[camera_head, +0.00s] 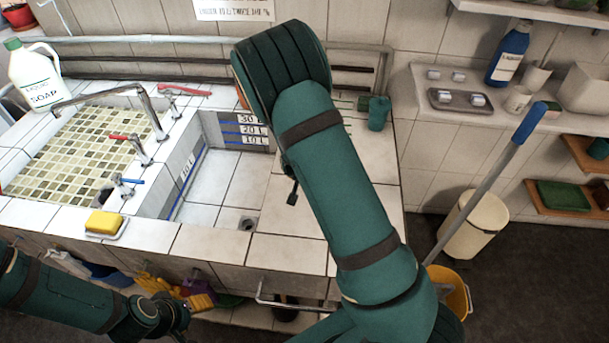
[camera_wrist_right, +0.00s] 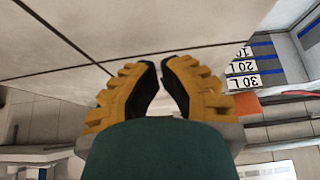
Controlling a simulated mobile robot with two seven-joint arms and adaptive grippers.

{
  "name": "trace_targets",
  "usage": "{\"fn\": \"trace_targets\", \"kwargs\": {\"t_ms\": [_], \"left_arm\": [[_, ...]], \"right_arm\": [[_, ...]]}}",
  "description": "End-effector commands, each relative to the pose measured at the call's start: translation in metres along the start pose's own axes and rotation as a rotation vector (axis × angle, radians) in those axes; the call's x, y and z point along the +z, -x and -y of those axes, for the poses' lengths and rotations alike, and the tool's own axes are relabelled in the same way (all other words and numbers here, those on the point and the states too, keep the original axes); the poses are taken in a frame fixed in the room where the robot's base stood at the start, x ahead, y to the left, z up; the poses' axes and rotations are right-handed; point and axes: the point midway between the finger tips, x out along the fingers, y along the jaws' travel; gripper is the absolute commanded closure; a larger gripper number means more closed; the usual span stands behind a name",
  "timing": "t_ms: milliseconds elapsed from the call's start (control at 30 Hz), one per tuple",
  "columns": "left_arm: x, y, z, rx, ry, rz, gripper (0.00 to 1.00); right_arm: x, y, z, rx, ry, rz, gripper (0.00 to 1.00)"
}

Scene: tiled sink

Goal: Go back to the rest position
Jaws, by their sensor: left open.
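My left gripper (camera_head: 182,291) shows at the lower left in the camera_head view, below the front of the sink. Its yellow fingers are apart with nothing clearly held, among coloured items there. My right arm crosses the middle of that view and hides its own gripper. In the right wrist view, the yellow, ridged fingers of my right gripper (camera_wrist_right: 160,68) have their tips close together with a narrow gap. No object shows between them. White tiles lie beyond the tips.
A yellow sponge (camera_head: 104,222) lies on the sink's front ledge. A white soap jug (camera_head: 33,75) stands at the back left. Taps rise over the tiled basins (camera_head: 205,185). A yellow bucket (camera_head: 456,291), a blue-tipped pole (camera_head: 487,180) and a cream bin (camera_head: 474,225) are at the right.

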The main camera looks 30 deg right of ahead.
Motion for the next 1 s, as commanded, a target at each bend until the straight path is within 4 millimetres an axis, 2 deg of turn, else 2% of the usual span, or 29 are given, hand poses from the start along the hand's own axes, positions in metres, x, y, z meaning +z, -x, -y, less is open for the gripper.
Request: {"fn": "trace_targets", "kwargs": {"t_ms": [33,100,300,433,733,867,1000], "left_arm": [[-0.002,0.005,-0.002,0.0,0.0,-0.003,0.4],[-0.003,0.008,-0.004,0.0,0.0,-0.007,0.4],[-0.007,0.014,-0.006,-0.001,0.003,-0.014,0.4],[-0.008,0.016,-0.006,-0.001,0.004,-0.016,0.4],[-0.008,0.02,-0.008,-0.001,0.004,-0.017,0.4],[-0.011,0.041,-0.015,0.002,0.004,-0.017,0.4],[-0.017,0.08,-0.029,0.007,0.003,-0.021,0.4]], "right_arm": [[-0.002,0.014,0.001,-0.001,0.001,-0.001,1.0],[-0.002,0.029,0.0,0.0,0.0,-0.001,1.0],[-0.001,0.058,0.0,0.001,0.002,0.001,1.0],[0.0,0.067,-0.001,0.002,0.001,0.001,1.0],[-0.002,0.072,-0.001,0.003,0.0,0.001,1.0],[-0.013,0.091,-0.001,0.003,0.0,0.001,1.0],[-0.033,0.123,-0.001,0.003,-0.001,0.001,1.0]]}}
